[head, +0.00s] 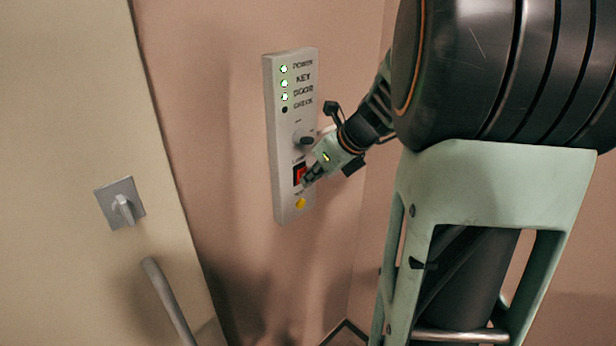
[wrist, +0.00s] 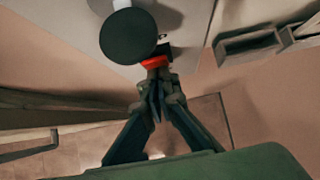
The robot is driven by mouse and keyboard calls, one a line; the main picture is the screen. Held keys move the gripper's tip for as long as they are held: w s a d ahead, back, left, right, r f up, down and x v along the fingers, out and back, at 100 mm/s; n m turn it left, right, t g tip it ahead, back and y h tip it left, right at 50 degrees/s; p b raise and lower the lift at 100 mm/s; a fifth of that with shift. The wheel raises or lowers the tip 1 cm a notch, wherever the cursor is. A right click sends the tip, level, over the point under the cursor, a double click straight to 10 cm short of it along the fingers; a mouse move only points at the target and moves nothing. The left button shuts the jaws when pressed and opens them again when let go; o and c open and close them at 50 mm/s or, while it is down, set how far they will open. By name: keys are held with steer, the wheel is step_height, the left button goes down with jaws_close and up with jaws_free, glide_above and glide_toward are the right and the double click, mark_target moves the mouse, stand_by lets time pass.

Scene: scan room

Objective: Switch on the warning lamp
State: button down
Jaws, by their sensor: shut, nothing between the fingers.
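A pale grey control panel (head: 286,205) is mounted on the pink wall. The POWER (head: 284,69), KEY (head: 284,83) and DOOR (head: 285,97) lights glow; the CHECK light (head: 285,110) is dark. In the wrist view the shut fingertips (wrist: 158,72) meet the red switch (wrist: 155,62), beside the dark round knob (wrist: 131,36). Whether they touch or press it I cannot tell. No warning lamp is recognisable.
A pale door with a square latch plate (head: 120,203) and a bar handle (head: 168,300) stands left of the panel. A wall corner lies to the right. A grey box-like fitting (wrist: 262,42) shows at upper right in the wrist view.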

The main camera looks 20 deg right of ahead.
steer(key=shift+r+p, duration=0.75)
steer(key=shift+r, duration=0.05)
steer(key=shift+d, duration=0.1)
